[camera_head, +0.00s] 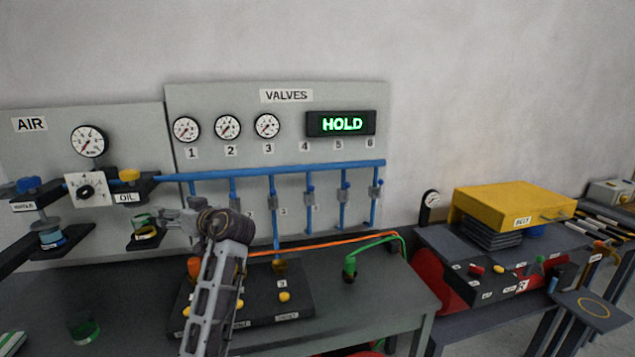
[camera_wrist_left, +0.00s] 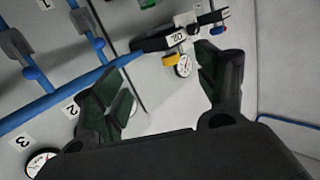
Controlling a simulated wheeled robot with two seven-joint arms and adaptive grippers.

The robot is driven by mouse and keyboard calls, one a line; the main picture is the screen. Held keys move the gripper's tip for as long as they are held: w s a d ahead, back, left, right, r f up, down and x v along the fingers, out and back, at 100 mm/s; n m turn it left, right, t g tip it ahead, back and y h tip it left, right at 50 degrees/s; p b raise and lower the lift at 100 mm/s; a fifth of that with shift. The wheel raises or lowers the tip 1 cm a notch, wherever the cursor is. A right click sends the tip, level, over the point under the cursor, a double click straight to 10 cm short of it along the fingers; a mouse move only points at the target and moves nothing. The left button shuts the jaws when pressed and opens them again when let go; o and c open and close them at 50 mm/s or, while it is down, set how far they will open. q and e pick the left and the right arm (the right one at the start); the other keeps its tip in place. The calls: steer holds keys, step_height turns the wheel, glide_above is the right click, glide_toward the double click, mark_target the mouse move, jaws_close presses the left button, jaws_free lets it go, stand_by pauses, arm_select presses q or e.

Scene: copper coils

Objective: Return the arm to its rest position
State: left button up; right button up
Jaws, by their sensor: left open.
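My left arm rises from the bottom of the head view, in front of the valve panel (camera_head: 330,100). My right gripper is in neither view.
The blue pipe (camera_head: 275,168) with its valves runs behind my left arm. A dark box (camera_head: 262,315) with buttons and a green plug (camera_head: 349,268) sit on the grey bench (camera_head: 400,300). A yellow case (camera_head: 512,203) stands at the right.

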arm_select(q)
steer(key=s+d+f+m+g+h, duration=0.15)
steer(key=s+f, duration=0.25)
steer(key=f, duration=0.5)
steer(key=s+d+f+m+h, duration=0.1)
steer(key=s+f+m+h, duration=0.3)
steer(key=f, duration=0.5)
steer(key=s+d+f+m+h, duration=0.1)
steer(key=s+f+h, duration=0.1)
steer(key=s+f, duration=0.5)
steer(key=s+d+f+m+g+h, duration=0.25)
steer(key=s+d+f, duration=0.3)
steer(key=s, duration=0.55)
steer(key=s+d+f+m+g+h, duration=0.2)
steer(key=s+d+f+m+h, duration=0.25)
steer(key=s+f, duration=0.4)
steer(key=s+a+f, duration=0.1)
steer(key=s+f, duration=0.1)
steer(key=f, duration=1.4)
steer(key=s+a+f, duration=0.1)
steer(key=f, duration=1.4)
steer(key=s+a+f+g, duration=0.1)
steer(key=s+a+f, duration=0.2)
steer(key=s+f, duration=0.7)
steer(key=s+a+f+g+y, duration=0.1)
steer(key=s+a+f, duration=0.2)
steer(key=s+f, duration=0.7)
steer(key=shift+s+a+f, duration=0.3)
steer(key=shift+s, duration=0.5)
